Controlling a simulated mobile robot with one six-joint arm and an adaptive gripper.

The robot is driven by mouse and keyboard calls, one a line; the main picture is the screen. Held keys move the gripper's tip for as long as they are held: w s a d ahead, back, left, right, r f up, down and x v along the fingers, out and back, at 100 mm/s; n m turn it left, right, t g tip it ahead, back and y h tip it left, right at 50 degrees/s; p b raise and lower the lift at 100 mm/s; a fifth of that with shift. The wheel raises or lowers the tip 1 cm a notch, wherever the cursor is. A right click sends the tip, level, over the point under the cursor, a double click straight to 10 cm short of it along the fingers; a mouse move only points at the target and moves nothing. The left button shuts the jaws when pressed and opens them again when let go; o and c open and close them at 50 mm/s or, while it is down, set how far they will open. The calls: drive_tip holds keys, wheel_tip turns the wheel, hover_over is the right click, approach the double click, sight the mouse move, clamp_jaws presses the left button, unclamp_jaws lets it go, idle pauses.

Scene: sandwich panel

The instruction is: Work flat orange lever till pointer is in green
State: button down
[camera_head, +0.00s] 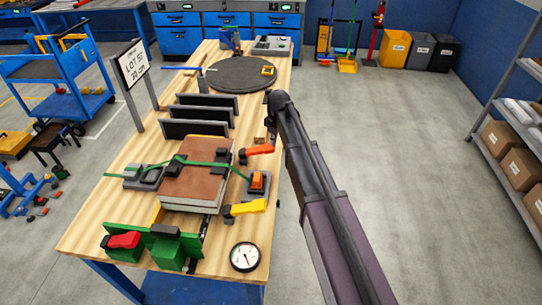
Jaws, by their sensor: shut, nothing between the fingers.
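A flat orange lever (260,150) lies at the right edge of the wooden bench, past the brown panel stack (196,170). A second orange part (257,180) sits on a grey buckle on the green strap, nearer me. The round white gauge (244,256) is at the near right corner; its pointer and any green zone are too small to read. My gripper (271,136) points down from my dark arm's end, close to the far side of the flat orange lever. It is shut and empty. I cannot tell whether it touches the lever.
A yellow lever (248,208) sticks out at the bench's right edge. A green fixture with a red lever (124,240) stands at the near left. Black upright plates (194,128) and a dark round disc (241,74) lie farther back.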

sight(273, 151)
drive_tip(key=shift+w+a+f+b, duration=0.1)
drive_tip(key=shift+a+f+b, duration=0.05)
drive_tip(key=shift+f+b, duration=1.65)
drive_tip(key=shift+f, duration=0.25)
drive_tip(key=shift+f+b, duration=0.85)
drive_tip(key=shift+f, duration=0.05)
drive_tip(key=shift+r, duration=0.25)
drive_tip(key=shift+s+d+r+p, duration=0.25)
drive_tip(key=shift+s+d+p, duration=0.15)
drive_tip(key=shift+d, duration=0.25)
drive_tip(key=shift+s+d+r+p, duration=0.25)
drive_tip(key=shift+s+d+p, duration=0.15)
drive_tip(key=shift+d, duration=0.25)
drive_tip(key=shift+w+a+r, duration=0.1)
drive_tip(key=r+p, duration=0.2)
drive_tip(key=a+r+p, duration=0.1)
drive_tip(key=r+p, duration=0.2)
drive_tip(key=w+a+r+p, duration=0.1)
drive_tip(key=r+p, duration=0.1)
drive_tip(key=shift+r, duration=0.2)
